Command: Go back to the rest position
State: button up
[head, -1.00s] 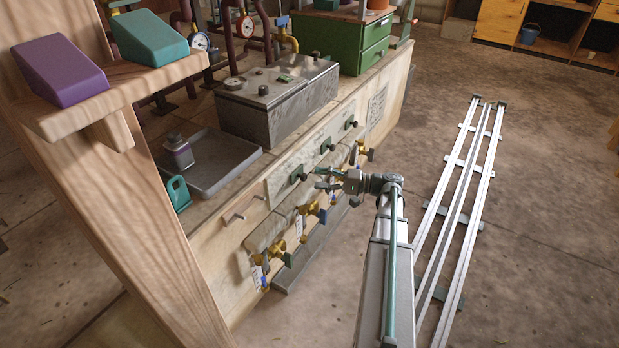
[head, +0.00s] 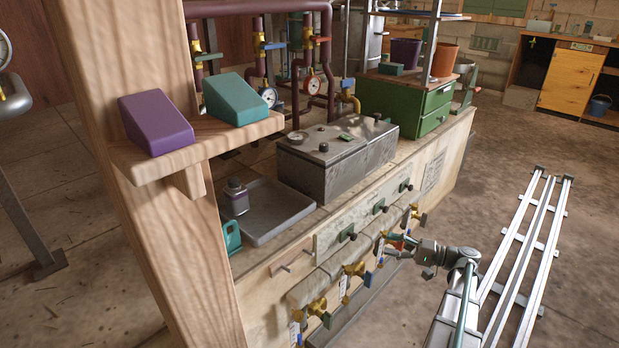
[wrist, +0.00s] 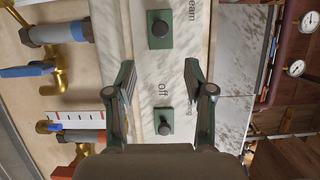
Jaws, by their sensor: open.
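My gripper (head: 396,246) is open and empty in front of the bench's front panel, near the row of brass valves (head: 355,268). In the wrist view my gripper (wrist: 158,84) has its two fingers spread wide, facing a pale panel (wrist: 150,70). A dark knob on a green plate (wrist: 163,122) shows between and beyond the fingers, with the word "off" beside it. A second knob (wrist: 160,29) lies farther up in that view. I see no contact between the fingers and the knobs.
The bench carries a metal box (head: 336,160), a grey tray (head: 268,212) with a bottle (head: 236,197), and a green drawer unit (head: 405,106). A wooden post (head: 130,180) with a shelf stands at the left. Floor rails (head: 528,245) run at the right, with open floor around them.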

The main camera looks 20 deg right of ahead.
jog(key=s+a+f+m+g+h+p, duration=0.25)
jog(key=a+f+g+h+p, duration=0.2)
jog(key=f, duration=0.65)
jog(key=s+a+f+n+g+h+p, duration=0.1)
jog(key=s+a+f+g+p, duration=0.2)
jog(key=s+a+p, duration=0.3)
jog(key=s+a+f+n+g+h+p, duration=0.1)
jog(key=s+a+f+n+g+p, duration=0.2)
jog(key=a, duration=0.5)
jog(key=s+a+r+n+g+h+p, duration=0.2)
jog(key=s+a+r+p, duration=0.2)
jog(key=s+p, duration=0.4)
jog(key=s+a+r+n+g+h+p, duration=0.2)
jog(key=s+a+r+p, duration=0.3)
jog(key=s+p, duration=0.3)
jog(key=s+a+r+n+g+h+p, duration=0.3)
jog(key=s+a+p, duration=0.3)
jog(key=s+p, duration=0.2)
jog(key=shift+s+a+r+g, duration=0.15)
jog(key=shift+s+r+g, duration=0.5)
jog(key=shift+r, duration=0.25)
